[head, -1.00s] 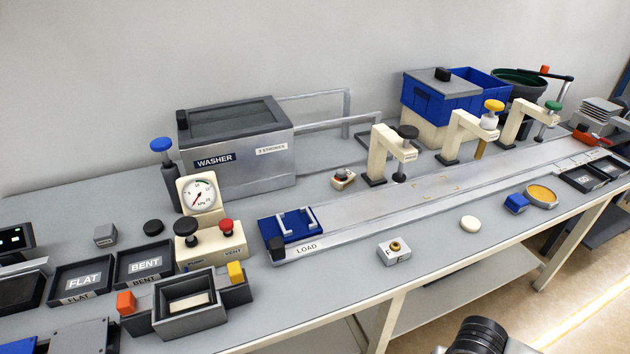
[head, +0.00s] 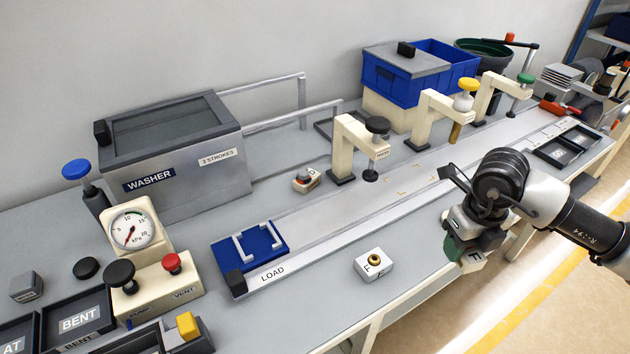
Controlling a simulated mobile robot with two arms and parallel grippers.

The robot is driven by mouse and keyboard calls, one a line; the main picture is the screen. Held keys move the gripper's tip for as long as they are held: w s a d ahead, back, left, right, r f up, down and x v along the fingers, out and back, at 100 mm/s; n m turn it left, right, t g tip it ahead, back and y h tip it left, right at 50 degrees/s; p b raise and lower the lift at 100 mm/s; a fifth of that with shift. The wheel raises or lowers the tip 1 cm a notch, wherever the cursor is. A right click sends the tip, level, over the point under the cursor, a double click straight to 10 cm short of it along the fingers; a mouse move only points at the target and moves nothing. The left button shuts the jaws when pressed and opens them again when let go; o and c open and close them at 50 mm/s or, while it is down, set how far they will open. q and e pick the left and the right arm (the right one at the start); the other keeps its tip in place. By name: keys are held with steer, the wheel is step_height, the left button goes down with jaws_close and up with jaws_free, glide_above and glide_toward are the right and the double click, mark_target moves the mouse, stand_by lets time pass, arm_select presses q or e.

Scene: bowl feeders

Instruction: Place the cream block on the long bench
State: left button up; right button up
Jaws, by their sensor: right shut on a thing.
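A cream block (head: 472,261) with a dark letter on its face is in my right gripper (head: 462,246). The gripper is shut on it, pointing down, and its dark fingers and a green part cover much of the block. In the picture the block is at the front edge of the long bench (head: 330,270); I cannot tell its height above the bench or whether it touches. My left gripper is not in view.
A whitish block with a brass ring (head: 374,265) stands on the bench left of the held block. The blue load plate (head: 250,245) and rail (head: 345,225) lie behind it. Cream presses (head: 345,150) stand further back. Bare bench top shows between the ringed block and my gripper.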

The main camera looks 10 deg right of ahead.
steer(key=shift+w+d+r+m, duration=0.2)
steer(key=shift+r+m, duration=0.15)
steer(key=shift+m, duration=0.25)
steer(key=shift+w+f, duration=0.1)
steer(key=shift+w, duration=0.1)
steer(key=p, duration=0.1)
glide_above(422, 239)
step_height(422, 239, down, 7)
steer(key=shift+r, duration=0.1)
step_height(422, 239, down, 4)
steer(key=shift+r+p, duration=0.1)
steer(key=shift+p, duration=0.45)
steer(key=shift+f, duration=0.2)
steer(key=o, duration=1)
steer(key=shift+o, duration=0.2)
